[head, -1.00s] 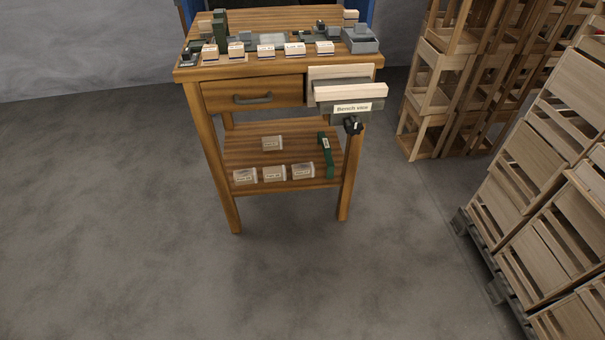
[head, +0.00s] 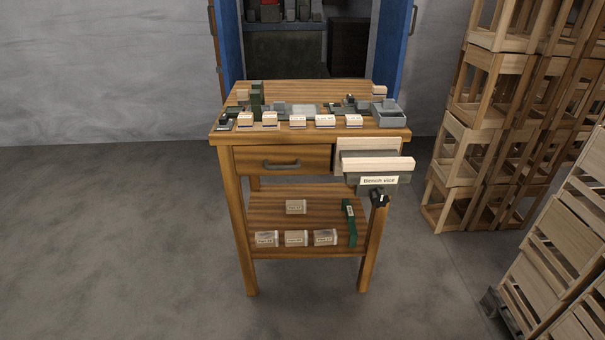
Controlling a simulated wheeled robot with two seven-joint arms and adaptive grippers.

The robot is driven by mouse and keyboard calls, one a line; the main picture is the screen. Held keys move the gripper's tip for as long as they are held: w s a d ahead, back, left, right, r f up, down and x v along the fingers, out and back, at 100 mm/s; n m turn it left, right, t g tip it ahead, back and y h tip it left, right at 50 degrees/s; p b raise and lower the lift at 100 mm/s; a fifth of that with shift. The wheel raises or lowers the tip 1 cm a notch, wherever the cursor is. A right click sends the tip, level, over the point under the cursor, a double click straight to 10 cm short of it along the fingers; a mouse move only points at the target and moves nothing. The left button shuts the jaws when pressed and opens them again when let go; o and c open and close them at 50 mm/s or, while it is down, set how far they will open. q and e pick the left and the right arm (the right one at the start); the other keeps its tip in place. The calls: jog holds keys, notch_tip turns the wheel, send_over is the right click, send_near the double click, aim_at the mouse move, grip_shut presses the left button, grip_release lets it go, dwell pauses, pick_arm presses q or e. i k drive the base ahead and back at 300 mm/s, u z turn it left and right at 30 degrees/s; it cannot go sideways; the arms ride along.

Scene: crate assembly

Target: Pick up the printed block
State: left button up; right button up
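Several small pale wooden blocks with white labels, such as this block (head: 297,121), stand in a row along the front of the workbench top (head: 320,88). Another pale block (head: 379,91) is at the back right of the top. The print on them is too small to read, so I cannot tell which is the printed block. Several labelled packs, such as this pack (head: 295,207), lie on the lower shelf (head: 270,222). Neither of my grippers is in view.
A bench vice (head: 378,180) juts from the bench's front right. A grey tray (head: 389,118) and dark tools clutter the top. An open blue cabinet (head: 392,45) stands behind. Wooden crates (head: 470,145) are stacked at the right. The floor in front and left is clear.

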aim_at(328, 236)
jog(key=u, duration=0.8)
jog(key=i, duration=0.85)
jog(key=u, duration=0.75)
jog(key=i, duration=0.85)
jog(key=z, duration=0.9)
jog(key=i, duration=0.75)
jog(key=z, duration=0.8)
